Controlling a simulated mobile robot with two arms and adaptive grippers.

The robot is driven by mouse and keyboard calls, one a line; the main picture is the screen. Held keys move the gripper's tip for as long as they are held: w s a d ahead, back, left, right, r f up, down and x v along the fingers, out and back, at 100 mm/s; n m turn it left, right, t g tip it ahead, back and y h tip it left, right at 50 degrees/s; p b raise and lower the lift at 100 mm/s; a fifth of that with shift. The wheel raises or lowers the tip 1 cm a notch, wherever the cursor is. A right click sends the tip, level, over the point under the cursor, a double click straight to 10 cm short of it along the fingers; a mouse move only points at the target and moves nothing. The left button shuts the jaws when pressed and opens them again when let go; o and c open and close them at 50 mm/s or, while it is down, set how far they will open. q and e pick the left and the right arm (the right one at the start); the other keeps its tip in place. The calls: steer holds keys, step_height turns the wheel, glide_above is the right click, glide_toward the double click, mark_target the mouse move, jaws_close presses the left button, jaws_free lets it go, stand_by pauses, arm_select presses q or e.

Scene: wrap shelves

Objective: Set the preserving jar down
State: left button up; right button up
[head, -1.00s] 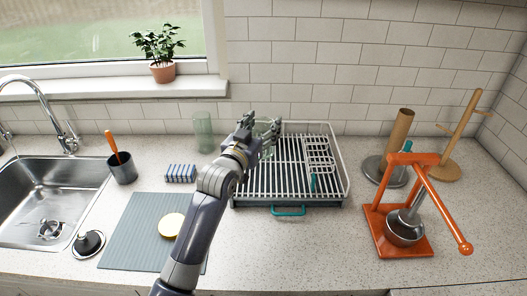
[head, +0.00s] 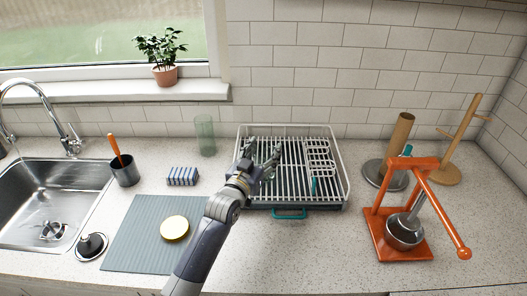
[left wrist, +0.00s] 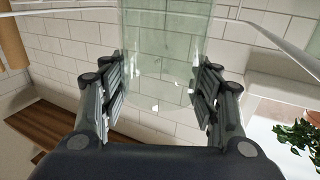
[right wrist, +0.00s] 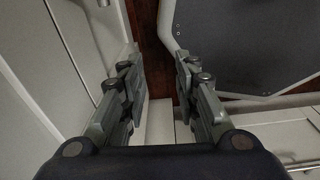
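The preserving jar (left wrist: 162,45) is clear, faintly green glass, and shows between the finger pads of my left gripper (left wrist: 158,85) in the left wrist view. The pads lie against its two sides. In the head view my left gripper (head: 265,158) is over the left half of the white wire dish rack (head: 335,150), and the jar is hard to make out there. Whether the jar touches the rack, I cannot tell. My right gripper (right wrist: 158,72) shows only in the right wrist view, open with nothing between its fingers.
A green glass (head: 205,136) stands left of the rack, behind a striped sponge (head: 183,176). A grey mat (head: 140,235) with a round yellow item (head: 174,227) lies front left. An orange press (head: 402,230) stands right. The counter before the rack is clear.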

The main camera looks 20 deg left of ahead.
arm_select(q)
steer(key=shift+o, duration=1.3)
steer(key=shift+s+r, duration=0.1)
steer(key=s+a+b, duration=0.1)
steer(key=s+b, duration=0.1)
steer(key=s, duration=0.9)
steer(key=shift+s+a, duration=0.2)
steer(key=shift+s, duration=0.2)
steer(key=shift+r, duration=0.1)
